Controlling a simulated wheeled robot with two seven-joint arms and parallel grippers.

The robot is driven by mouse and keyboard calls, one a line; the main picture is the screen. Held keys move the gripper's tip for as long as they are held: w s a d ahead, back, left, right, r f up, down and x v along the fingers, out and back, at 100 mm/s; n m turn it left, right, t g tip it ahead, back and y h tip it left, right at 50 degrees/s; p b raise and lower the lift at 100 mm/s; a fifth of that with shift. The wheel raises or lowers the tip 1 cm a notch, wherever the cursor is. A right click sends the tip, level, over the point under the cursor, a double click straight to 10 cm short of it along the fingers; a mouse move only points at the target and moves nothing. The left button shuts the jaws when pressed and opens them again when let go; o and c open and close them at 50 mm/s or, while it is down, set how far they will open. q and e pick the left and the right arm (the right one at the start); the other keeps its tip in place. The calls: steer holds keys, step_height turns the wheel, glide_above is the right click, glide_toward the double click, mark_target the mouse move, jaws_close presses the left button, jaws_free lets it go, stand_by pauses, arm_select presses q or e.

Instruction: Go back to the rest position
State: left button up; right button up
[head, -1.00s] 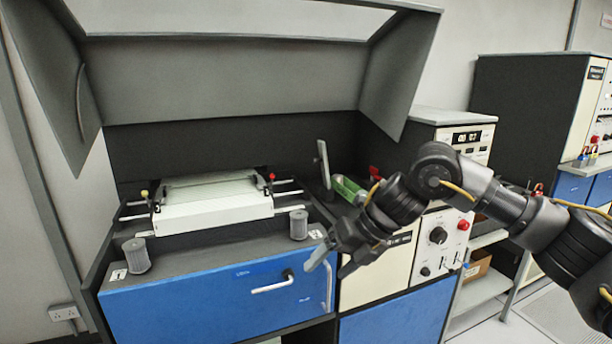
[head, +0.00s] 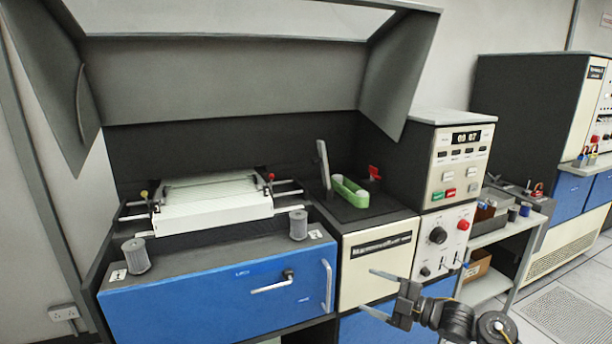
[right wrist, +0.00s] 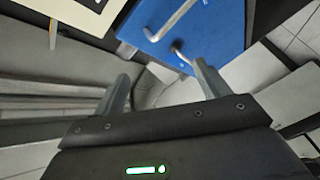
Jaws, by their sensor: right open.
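My right gripper (head: 382,293) is low in the head view, in front of the cream front panel of the cabinet. Its two fingers are spread apart with nothing between them. In the right wrist view the gripper (right wrist: 160,85) also shows two separate fingers. Beyond them are the blue panel (right wrist: 195,30) and its metal handle. My left gripper is not in the head view.
The blue-fronted machine (head: 190,300) carries a white card unit (head: 215,207) and two grey knobs. A green item (head: 350,191) lies on the black top. A control box (head: 460,165) stands to the right, with a shelf trolley (head: 500,230) beside it.

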steer(key=w+d+r+m+t+h, duration=0.2)
steer(key=w+d+m+t+h, duration=0.35)
steer(key=d+m+h, duration=0.4)
steer(key=w+d+r+m+t+h, duration=0.2)
steer(key=w+d+m+t+h, duration=0.35)
steer(key=d+m, duration=0.65)
steer(key=s+a+f+g, duration=0.1)
steer(key=s+f+g, duration=0.3)
steer(key=s+f, duration=0.75)
steer(key=s+a+f+n+g, duration=0.1)
steer(key=s+a+f+g, duration=0.2)
steer(key=f, duration=1.5)
steer(key=s+f+g, duration=0.4)
steer(key=s+f, duration=0.4)
steer(key=f, duration=0.7)
steer(key=s+a+f+g, duration=0.2)
steer(key=s+f, duration=0.5)
steer(key=s, duration=0.4)
steer(key=s+a+f+g, duration=0.1)
steer(key=s+f+g, duration=0.1)
steer(key=s+f, duration=0.65)
steer(key=s+a+f+g, duration=0.2)
steer(key=s, duration=1.2)
steer(key=s+a+f+g, duration=0.2)
steer(key=s, duration=1.2)
steer(key=shift+s+a+f+g, duration=0.15)
steer(key=shift+a+f+g, duration=0.05)
steer(key=shift+a+g, duration=0.15)
